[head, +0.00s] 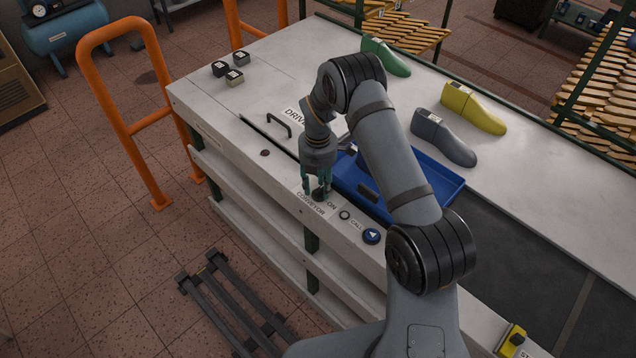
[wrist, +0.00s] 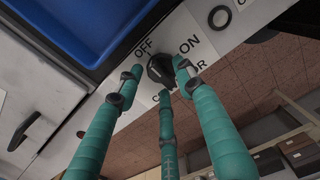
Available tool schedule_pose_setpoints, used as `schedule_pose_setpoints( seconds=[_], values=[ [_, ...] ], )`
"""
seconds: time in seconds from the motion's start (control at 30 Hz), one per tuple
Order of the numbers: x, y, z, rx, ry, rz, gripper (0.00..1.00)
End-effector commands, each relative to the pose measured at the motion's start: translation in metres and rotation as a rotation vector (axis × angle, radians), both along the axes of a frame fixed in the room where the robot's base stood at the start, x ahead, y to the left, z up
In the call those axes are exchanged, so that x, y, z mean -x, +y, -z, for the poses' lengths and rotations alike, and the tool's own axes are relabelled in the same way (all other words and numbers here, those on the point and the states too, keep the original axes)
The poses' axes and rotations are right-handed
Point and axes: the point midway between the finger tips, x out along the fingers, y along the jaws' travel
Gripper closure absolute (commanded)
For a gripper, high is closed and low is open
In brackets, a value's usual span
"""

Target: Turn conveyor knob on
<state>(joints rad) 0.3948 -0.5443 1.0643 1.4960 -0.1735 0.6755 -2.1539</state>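The black conveyor knob (wrist: 160,69) is on the light panel at the table's front edge, between the printed words OFF and ON in the wrist view. The word CONVEYOR is printed below it, partly covered by a finger. In the head view the knob (head: 320,195) is small and dark beneath my gripper (head: 317,188). In the wrist view my gripper (wrist: 160,76) has three teal fingers spread around the knob. A small gap shows at the left and lower fingers; contact at the right finger is unclear. The knob's exact pointing direction is hard to tell.
A blue tray (head: 444,187) lies right behind the panel. Green, yellow and grey shoe lasts (head: 443,138) stand on the table. An orange rail (head: 119,100) is at left.

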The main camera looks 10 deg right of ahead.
Motion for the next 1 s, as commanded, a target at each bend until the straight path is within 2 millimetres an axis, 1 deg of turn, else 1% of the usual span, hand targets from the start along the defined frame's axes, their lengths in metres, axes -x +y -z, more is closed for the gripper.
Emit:
schedule_pose_setpoints(
  seconds=[0.27, 0.3, 0.9, 1.0],
  values=[
    [-0.0004, 0.0, 0.0024, 0.0, -0.001, 0.0, 0.62],
    [-0.0004, -0.0001, 0.0024, 0.0, -0.001, 0.0, 0.64],
    [-0.0002, -0.0001, 0.0021, 0.0, 0.0, 0.0, 0.99],
    [-0.0002, -0.0001, 0.0021, 0.0, 0.0, 0.0, 1.0]
  ],
)
